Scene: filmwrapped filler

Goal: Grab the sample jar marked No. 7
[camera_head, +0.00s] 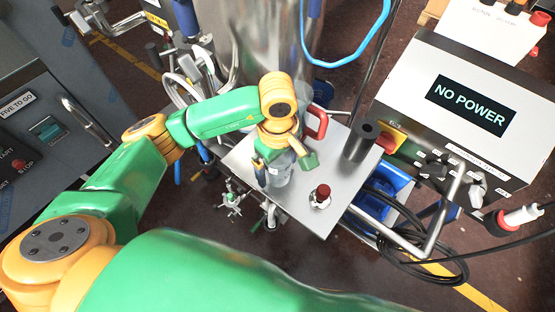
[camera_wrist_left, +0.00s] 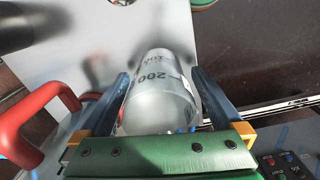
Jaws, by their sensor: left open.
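A clear glass or plastic vessel (camera_head: 279,178) with dark print stands on a small metal shelf (camera_head: 243,162). In the left wrist view the vessel (camera_wrist_left: 155,100) shows "200" on its side. No number 7 is legible. My left gripper (camera_head: 286,168) is open, with one finger on each side of the vessel. In the left wrist view the gripper's fingers (camera_wrist_left: 160,76) flank it, and I cannot tell whether they touch it. A small jar with a dark red cap (camera_head: 321,195) stands apart on the shelf, to the right; its marking is too small to read. My right gripper is not in view.
A red handle (camera_head: 317,122) rises close behind my left gripper. A black cylinder (camera_head: 362,141) stands at the shelf's right. A grey control box with a "NO POWER" display (camera_head: 470,105) is at the right. A shiny steel tank (camera_head: 275,45) stands behind. Black cables (camera_head: 425,272) lie below.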

